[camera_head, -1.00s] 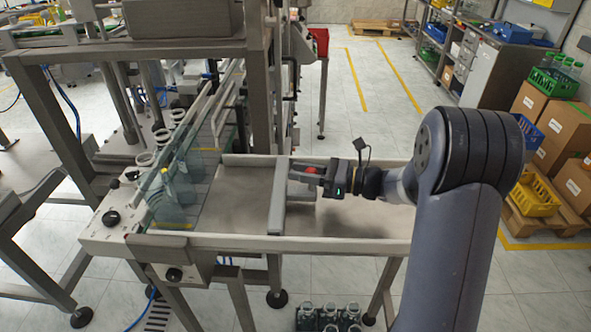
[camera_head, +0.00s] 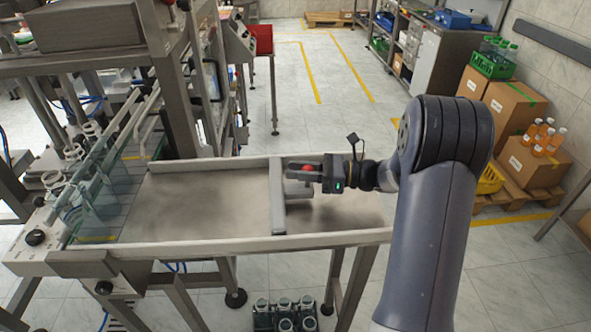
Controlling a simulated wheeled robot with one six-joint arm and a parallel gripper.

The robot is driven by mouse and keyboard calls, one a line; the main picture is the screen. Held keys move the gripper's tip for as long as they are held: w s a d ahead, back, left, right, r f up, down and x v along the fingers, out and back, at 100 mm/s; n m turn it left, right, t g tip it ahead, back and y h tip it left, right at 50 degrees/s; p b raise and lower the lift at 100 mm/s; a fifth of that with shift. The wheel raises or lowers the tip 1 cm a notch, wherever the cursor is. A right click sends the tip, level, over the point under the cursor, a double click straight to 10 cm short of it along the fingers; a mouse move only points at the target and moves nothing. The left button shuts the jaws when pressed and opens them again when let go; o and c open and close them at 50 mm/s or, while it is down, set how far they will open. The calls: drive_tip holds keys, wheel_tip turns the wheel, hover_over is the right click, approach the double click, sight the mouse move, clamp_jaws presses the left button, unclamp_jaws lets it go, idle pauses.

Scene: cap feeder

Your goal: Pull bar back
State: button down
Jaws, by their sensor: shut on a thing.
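The bar (camera_head: 277,196) is a grey metal crosspiece that spans the feeder tray (camera_head: 200,240) from its back rail to its front rail. It stands right of the tray's middle. My gripper (camera_head: 296,178) reaches in from the right, over the right part of the tray. Its jaws are at the bar's right side, shut on the bar's short handle, which is mostly hidden by the fingers. A red part shows on top of the gripper. The tray floor left of the bar is bare.
Glass guards (camera_head: 95,200) and a conveyor stand at the tray's left end. A steel machine frame (camera_head: 185,100) rises behind it. A crate of bottles (camera_head: 285,313) stands on the floor below the front. Boxes (camera_head: 511,110) are stacked at the right. Open floor lies behind the tray.

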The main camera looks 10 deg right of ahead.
drive_tip(key=shift+d, duration=0.1)
drive_tip(key=c, duration=1.5)
unclamp_jaws()
drive_tip(key=shift+c, duration=0.2)
drive_tip(key=shift+o, duration=1.4)
drive_tip(key=shift+d, duration=0.25)
drive_tip(key=shift+o, duration=0.8)
drive_tip(key=shift+a, duration=0.1)
drive_tip(key=b+v, duration=0.2)
drive_tip(key=v, duration=0.9)
drive_tip(key=shift+a, duration=0.2)
